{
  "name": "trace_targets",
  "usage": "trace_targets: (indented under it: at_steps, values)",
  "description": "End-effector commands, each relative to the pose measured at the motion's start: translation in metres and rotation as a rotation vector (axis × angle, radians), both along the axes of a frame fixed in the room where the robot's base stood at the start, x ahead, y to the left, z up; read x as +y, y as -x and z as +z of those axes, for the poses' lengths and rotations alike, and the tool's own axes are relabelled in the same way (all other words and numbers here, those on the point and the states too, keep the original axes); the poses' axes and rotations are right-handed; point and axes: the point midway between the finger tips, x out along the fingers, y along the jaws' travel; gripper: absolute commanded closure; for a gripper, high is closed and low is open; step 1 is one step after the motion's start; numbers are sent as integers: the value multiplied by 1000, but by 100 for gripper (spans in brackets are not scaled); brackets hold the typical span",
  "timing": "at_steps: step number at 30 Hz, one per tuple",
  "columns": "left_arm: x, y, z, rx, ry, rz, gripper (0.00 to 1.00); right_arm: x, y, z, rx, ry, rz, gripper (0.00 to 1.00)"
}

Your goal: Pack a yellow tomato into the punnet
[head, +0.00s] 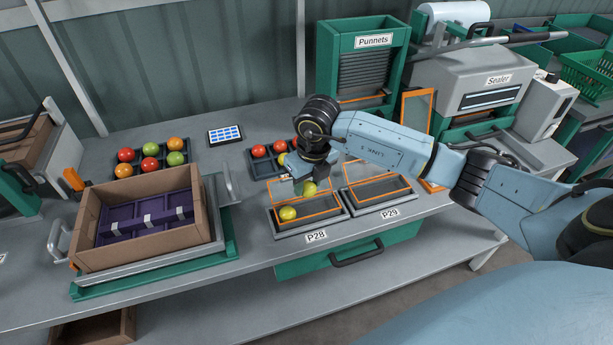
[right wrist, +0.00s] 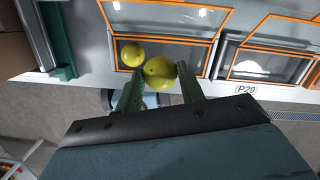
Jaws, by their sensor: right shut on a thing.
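My right gripper (head: 304,187) is shut on a yellow tomato (head: 309,189), held over the clear, orange-edged punnet (head: 326,203) at station P28. In the right wrist view the held tomato (right wrist: 159,74) sits between the two green fingers (right wrist: 160,85). Another yellow tomato (head: 288,213) lies in the left part of that punnet; it also shows in the right wrist view (right wrist: 132,55). The punnet's lid stands raised behind it, partly hidden by my gripper. I cannot tell whether the held tomato touches the punnet. My left gripper is not in view.
An empty open punnet (head: 378,195) stands at P29 on the right. A dark tray (head: 265,170) with red and yellow tomatoes is behind my gripper. Another tray (head: 150,173) of mixed tomatoes and a cardboard box (head: 150,255) with purple inserts are left. The punnet dispenser (head: 363,60) and sealer (head: 475,85) stand behind.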

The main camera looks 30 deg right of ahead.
Motion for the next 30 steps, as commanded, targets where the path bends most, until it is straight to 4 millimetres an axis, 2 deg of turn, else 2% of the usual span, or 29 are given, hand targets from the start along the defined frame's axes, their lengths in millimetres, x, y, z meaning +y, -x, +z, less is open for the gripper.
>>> trace_targets:
  at_steps: [18, 30]
  values:
    - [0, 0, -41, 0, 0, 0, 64, 0, 0, -54, 0, 1, 4, 73]
    - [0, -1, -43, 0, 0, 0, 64, 0, 0, -57, -1, 0, 4, 73]
